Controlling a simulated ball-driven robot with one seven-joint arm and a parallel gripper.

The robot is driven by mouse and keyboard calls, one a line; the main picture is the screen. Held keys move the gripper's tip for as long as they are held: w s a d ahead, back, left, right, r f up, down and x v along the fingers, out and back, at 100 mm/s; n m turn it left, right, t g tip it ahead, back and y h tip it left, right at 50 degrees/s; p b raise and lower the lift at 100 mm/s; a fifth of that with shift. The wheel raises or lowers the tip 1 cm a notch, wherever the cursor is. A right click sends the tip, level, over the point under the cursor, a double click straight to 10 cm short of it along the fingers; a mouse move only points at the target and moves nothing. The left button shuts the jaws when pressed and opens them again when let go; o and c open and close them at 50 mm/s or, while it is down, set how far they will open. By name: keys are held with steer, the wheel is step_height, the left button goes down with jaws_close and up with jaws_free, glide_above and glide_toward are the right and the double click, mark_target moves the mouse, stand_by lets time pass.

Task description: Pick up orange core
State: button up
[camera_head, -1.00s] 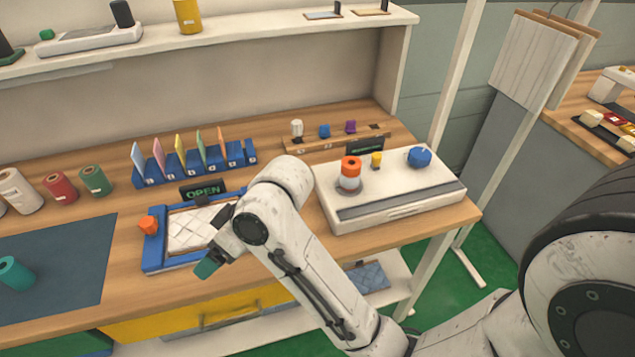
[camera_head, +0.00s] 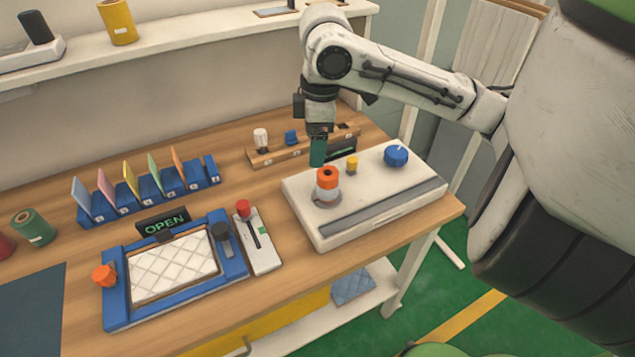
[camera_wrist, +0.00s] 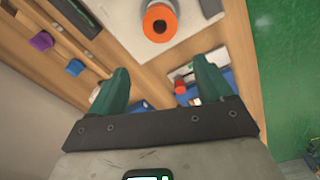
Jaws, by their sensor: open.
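The orange core (camera_head: 327,178) is an orange ring-shaped spool with a white band, upright on a round base on the white machine (camera_head: 300,205). In the wrist view the orange core (camera_wrist: 160,21) shows from above at the top centre, its dark hole visible. My gripper (camera_head: 317,152) points down just behind and slightly left of the core in the head view, apart from it. In the wrist view my gripper's two green fingers (camera_wrist: 160,85) are spread wide with nothing between them; the core lies beyond their tips.
A yellow knob (camera_head: 352,164) and a blue knob (camera_head: 396,155) stand on the machine near the core. A wooden rack (camera_head: 265,158) with small coloured parts stands behind. A blue-framed tray (camera_head: 120,316) and a slider box with a red button (camera_head: 260,242) lie to the left.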

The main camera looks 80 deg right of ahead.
mark_target(328, 181)
steer(key=shift+g, duration=0.4)
steer(key=s+f, duration=0.1)
steer(key=f, duration=0.3)
steer(key=s+f, duration=0.1)
steer(key=shift+s+d+f, duration=0.35)
steer(key=shift+d+f, duration=0.05)
steer(key=shift+a+f, duration=0.2)
steer(key=shift+f, duration=2.7)
steer(key=shift+c, duration=0.2)
steer(key=shift+r, duration=0.1)
steer(key=c, duration=1.2)
